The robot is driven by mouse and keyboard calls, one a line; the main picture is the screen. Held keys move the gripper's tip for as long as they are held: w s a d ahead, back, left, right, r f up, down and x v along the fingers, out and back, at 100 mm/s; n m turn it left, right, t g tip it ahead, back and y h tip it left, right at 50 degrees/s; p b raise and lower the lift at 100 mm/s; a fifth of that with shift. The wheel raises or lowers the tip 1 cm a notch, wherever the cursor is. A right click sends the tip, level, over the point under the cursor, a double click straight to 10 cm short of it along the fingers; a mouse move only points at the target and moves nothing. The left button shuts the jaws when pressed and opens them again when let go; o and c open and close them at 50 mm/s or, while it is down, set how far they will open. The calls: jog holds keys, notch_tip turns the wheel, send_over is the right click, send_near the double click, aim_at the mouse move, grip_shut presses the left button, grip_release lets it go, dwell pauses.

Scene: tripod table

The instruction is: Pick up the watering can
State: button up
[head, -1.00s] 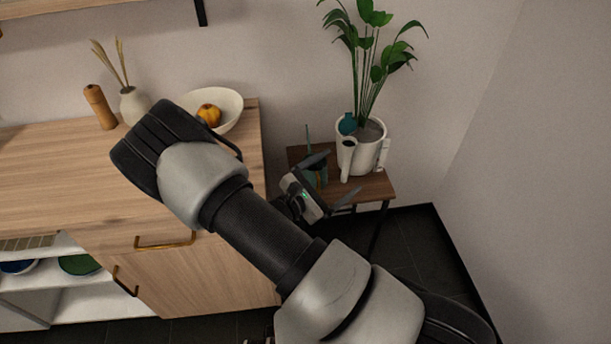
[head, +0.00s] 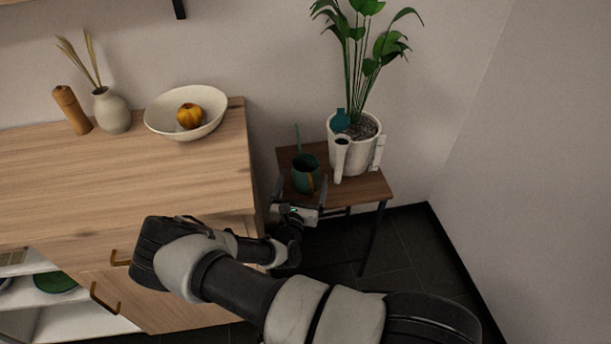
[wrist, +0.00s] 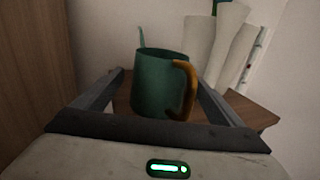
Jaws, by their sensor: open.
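The watering can (head: 305,173) is dark green with a brown handle and a thin spout. It stands upright on the small wooden table (head: 367,191), at its left front part. My gripper (head: 301,192) is open at the table's front edge, facing the can. In the wrist view, the can (wrist: 157,84) shows between the two spread fingers of my gripper (wrist: 160,95), with its brown handle (wrist: 187,88) toward the right finger. The spout rises at the back left. I cannot tell how far the fingers reach along the can.
A white plant pot (head: 353,160) with tall leaves stands just right of the can. A teal object (head: 340,121) shows by its rim. A wooden cabinet (head: 215,180) stands close on the left, bearing a bowl (head: 160,123). Dark floor is free at the right.

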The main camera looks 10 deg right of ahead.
jog(key=shift+x, duration=0.9)
jog(key=shift+c, duration=0.5)
jog(key=c, duration=1.4)
jog(key=shift+r, duration=0.15)
